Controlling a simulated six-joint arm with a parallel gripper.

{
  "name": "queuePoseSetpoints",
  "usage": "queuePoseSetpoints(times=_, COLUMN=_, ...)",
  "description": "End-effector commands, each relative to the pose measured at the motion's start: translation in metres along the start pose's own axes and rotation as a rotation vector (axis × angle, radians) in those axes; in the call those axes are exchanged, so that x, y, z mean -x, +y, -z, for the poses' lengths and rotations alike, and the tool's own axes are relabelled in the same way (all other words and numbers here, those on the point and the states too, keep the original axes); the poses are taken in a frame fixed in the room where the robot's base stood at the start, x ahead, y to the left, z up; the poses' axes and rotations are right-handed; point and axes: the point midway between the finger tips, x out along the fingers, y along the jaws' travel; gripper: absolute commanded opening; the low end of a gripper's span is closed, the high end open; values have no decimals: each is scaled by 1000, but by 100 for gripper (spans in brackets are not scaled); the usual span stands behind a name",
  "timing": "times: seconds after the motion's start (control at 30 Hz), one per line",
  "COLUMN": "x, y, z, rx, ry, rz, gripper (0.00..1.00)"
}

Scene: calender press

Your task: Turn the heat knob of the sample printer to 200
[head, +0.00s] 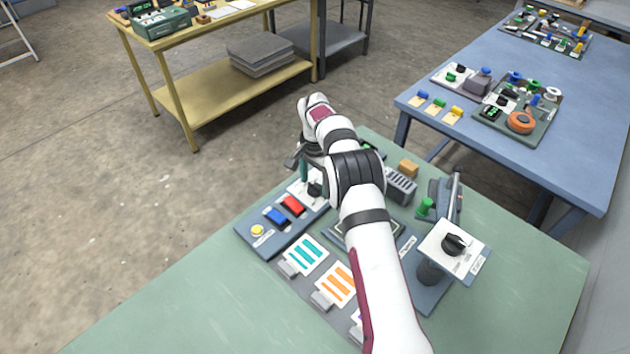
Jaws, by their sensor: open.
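My gripper (303,174) is at the upper left end of the green bench, pointing down over a white dial plate with a dark knob (316,189). It is open, and its fingers are partly hidden by my wrist. I cannot tell whether they touch the knob. This knob is on a blue-grey panel (262,239) with a red switch (293,206), a blue switch (276,217) and a yellow button (258,231). A second black knob (454,244) is on a raised white dial plate (472,262) at right. No dial numbers or knob labels are readable.
Teal-striped (306,255) and orange-striped (336,286) cards lie in front of the panel. A lever stand (446,197), green knob (425,207) and grey vented block (400,186) stand right of my arm. My arm hides the bench middle. The near left bench top (190,310) is clear.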

Motion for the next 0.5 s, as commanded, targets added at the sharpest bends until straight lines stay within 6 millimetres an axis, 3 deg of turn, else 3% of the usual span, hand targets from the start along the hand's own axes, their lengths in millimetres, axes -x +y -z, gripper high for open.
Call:
queuePoseSetpoints(times=0.13, x=4, y=0, z=0, rx=0, ry=1, rz=1, gripper=80)
queuePoseSetpoints(times=0.23, x=20, y=-1, z=0, rx=1, ry=2, rz=3, gripper=80)
queuePoseSetpoints(times=0.5, x=105, y=-1, z=0, rx=0, ry=3, rz=5, gripper=80)
